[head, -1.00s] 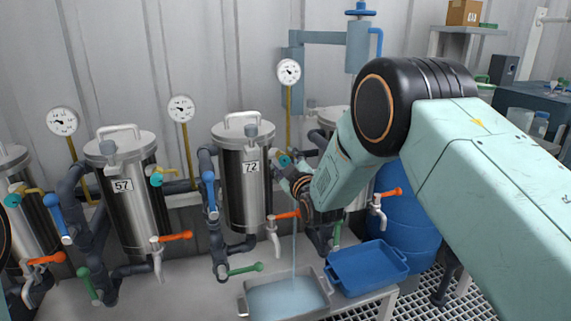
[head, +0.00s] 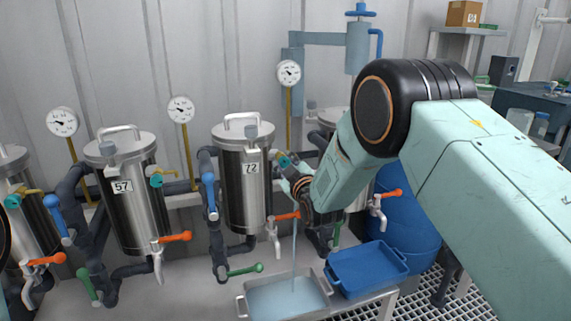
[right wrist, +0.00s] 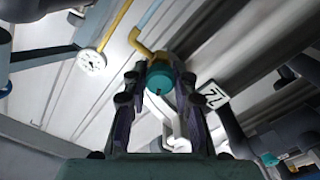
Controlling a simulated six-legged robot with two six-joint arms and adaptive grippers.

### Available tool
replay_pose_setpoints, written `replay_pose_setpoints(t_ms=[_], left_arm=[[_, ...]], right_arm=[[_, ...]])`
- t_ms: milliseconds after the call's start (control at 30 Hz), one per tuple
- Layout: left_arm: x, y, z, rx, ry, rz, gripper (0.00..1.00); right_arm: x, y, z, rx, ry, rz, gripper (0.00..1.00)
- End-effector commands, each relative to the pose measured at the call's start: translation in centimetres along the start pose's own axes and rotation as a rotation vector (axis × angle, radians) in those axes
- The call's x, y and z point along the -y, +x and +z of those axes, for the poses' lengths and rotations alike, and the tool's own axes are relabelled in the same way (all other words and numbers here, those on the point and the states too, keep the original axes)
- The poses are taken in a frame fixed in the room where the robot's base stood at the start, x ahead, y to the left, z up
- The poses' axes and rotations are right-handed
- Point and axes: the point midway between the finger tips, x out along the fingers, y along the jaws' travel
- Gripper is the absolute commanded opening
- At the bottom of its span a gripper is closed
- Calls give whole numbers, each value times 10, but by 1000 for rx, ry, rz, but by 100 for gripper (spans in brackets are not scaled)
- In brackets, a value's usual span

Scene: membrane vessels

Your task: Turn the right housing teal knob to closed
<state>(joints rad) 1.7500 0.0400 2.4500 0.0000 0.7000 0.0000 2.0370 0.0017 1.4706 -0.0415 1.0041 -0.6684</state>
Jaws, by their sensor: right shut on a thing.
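The steel housing labelled 72 (head: 238,195) stands upright left of my right arm. Its label also shows in the right wrist view (right wrist: 212,94). The teal knob (right wrist: 160,76) sits on a yellow pipe, between the fingers of my right gripper (right wrist: 156,80). In the head view the knob (head: 283,160) shows just above the gripper (head: 290,172), which is shut on it. The wrist partly hides the fingers there. My left gripper is not in view.
Other housings, one labelled 57 (head: 122,187), stand to the left with orange taps and blue and green handles. A pressure gauge (head: 288,73) rises behind the knob. Water falls into a grey tray (head: 244,302) beside a blue tray (head: 378,252). A blue barrel (head: 412,215) stands right.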

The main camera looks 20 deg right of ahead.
Motion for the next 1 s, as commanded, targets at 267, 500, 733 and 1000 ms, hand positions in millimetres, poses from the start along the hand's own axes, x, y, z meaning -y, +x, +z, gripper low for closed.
replay_pose_setpoints(t_ms=[267,500,733,1000], left_arm=[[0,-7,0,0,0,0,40],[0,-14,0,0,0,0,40],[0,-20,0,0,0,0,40],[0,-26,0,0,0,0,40]], right_arm=[[0,0,-2,-3,160,-1,0],[-1,0,-2,-4,383,-1,0],[-1,0,-2,-3,602,-1,0],[-2,0,-2,-3,858,-1,0]])
